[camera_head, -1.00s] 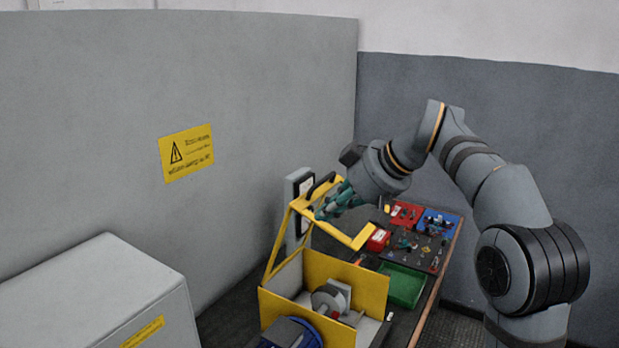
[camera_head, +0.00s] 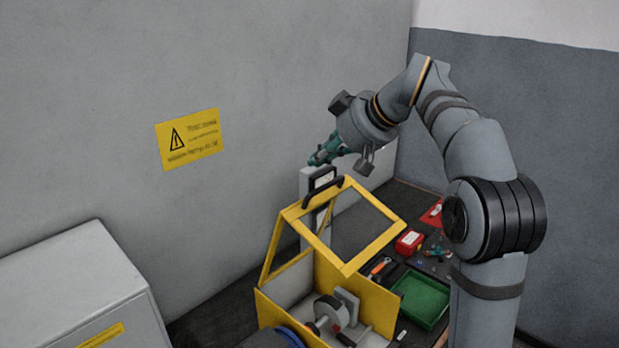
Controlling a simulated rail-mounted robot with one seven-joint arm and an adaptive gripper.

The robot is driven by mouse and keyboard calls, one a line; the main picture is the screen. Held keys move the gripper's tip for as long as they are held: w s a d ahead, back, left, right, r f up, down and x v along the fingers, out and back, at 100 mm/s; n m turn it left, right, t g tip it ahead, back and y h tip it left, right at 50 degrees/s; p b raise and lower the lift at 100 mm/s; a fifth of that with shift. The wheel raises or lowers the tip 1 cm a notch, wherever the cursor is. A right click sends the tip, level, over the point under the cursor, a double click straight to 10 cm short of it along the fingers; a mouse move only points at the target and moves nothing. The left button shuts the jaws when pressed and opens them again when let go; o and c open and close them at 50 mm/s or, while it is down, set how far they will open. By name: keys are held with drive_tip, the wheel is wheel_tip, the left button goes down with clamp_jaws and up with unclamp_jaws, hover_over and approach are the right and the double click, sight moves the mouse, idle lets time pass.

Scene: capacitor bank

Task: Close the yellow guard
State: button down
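The yellow guard (camera_head: 376,246) is a hinged frame on top of a yellow-walled box (camera_head: 372,288). It stands raised and tilted over the box, with a black handle (camera_head: 323,190) on its upper edge. The box is open beneath it, and a grey machine part (camera_head: 331,310) shows inside. My gripper (camera_head: 316,160) has teal fingers and is above and behind the handle, against the grey wall. It appears apart from the handle. The fingertips are small and overlap in this view, so their opening cannot be told.
A green tray (camera_head: 420,298), a red box (camera_head: 409,242) and several tools lie on the dark bench to the right. A grey cabinet (camera_head: 80,285) stands at the left. A wall with a yellow warning sign (camera_head: 188,139) is close behind. A grey upright post (camera_head: 308,180) stands behind the guard.

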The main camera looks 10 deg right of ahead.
drive_tip(key=p, duration=0.1)
hover_over(311, 205)
drive_tip(key=w+a, duration=0.2)
drive_tip(key=w, duration=0.1)
wheel_tip(311, 205, down, 6)
drive_tip(key=shift+a, duration=0.15)
drive_tip(key=shift+s+d+f+p, duration=0.1)
drive_tip(key=shift+s+d+p, duration=0.1)
drive_tip(key=shift+s+d, duration=0.35)
drive_tip(key=shift+s+d+f+p, duration=0.15)
drive_tip(key=shift+s+d, duration=0.15)
drive_tip(key=shift+s, duration=0.4)
drive_tip(key=shift+s+d, duration=0.35)
drive_tip(key=shift+w+a+f, duration=0.1)
drive_tip(key=shift+a, duration=0.05)
